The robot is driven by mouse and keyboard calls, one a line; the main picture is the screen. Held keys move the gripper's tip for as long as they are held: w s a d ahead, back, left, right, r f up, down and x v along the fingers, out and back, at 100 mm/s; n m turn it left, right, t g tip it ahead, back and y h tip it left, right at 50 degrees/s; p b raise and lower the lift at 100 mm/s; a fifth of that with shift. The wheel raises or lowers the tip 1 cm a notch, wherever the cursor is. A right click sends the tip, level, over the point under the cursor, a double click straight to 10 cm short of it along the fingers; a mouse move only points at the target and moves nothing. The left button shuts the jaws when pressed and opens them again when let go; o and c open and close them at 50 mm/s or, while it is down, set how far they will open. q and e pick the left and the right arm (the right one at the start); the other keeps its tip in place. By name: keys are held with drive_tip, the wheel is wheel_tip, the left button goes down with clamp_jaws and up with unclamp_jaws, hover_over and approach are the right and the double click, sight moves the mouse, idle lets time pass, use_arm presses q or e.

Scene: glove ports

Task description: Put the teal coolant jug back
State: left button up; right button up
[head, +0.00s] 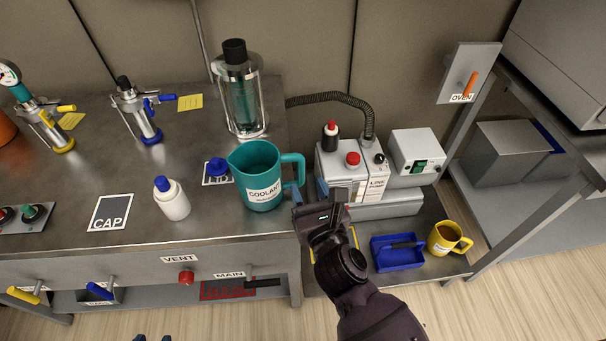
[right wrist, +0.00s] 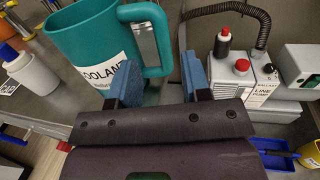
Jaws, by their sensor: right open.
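The teal coolant jug (head: 258,170) stands upright on the steel bench near its right edge, its handle pointing right. Its white label reads COOLANT. My right gripper (head: 322,196) is open and empty, just right of the handle. In the right wrist view the jug (right wrist: 92,38) fills the upper left. The handle (right wrist: 157,40) lies ahead of the open blue fingers (right wrist: 160,82), nearer the left one; I see no grip on it. Two tips of my left gripper (head: 152,338) show apart at the bottom edge; the rest is out of frame.
A blue lid (head: 217,167) and a white bottle (head: 172,199) stand left of the jug. A glass cylinder (head: 241,95) stands behind it. On the lower right surface are a pump (head: 345,170), a blue tray (head: 397,254), a yellow mug (head: 447,238) and a partly hidden yellow outline (head: 355,238).

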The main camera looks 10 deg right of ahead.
drive_tip(key=shift+s+d, duration=0.2)
drive_tip(key=shift+s, duration=0.75)
drive_tip(key=shift+s+d, duration=0.15)
drive_tip(key=shift+s, duration=0.75)
drive_tip(key=shift+s+d, duration=0.2)
drive_tip(key=shift+s, duration=0.75)
drive_tip(key=s+d+f+n+g+h, duration=0.1)
drive_tip(key=s+d+f+n, duration=0.4)
drive_tip(key=n, duration=0.6)
drive_tip(key=s+d+f+n+g+h, duration=0.1)
drive_tip(key=s+d+f+n+g, duration=0.2)
drive_tip(key=n, duration=0.9)
drive_tip(key=s+d+f+n+g+h, duration=0.1)
drive_tip(key=s+d+f+n+g, duration=0.2)
drive_tip(key=s+d+f+n, duration=0.3)
drive_tip(key=s+d+n, duration=0.3)
drive_tip(key=d+n, duration=0.3)
drive_tip(key=shift+f, duration=0.35)
drive_tip(key=shift+d, duration=0.1)
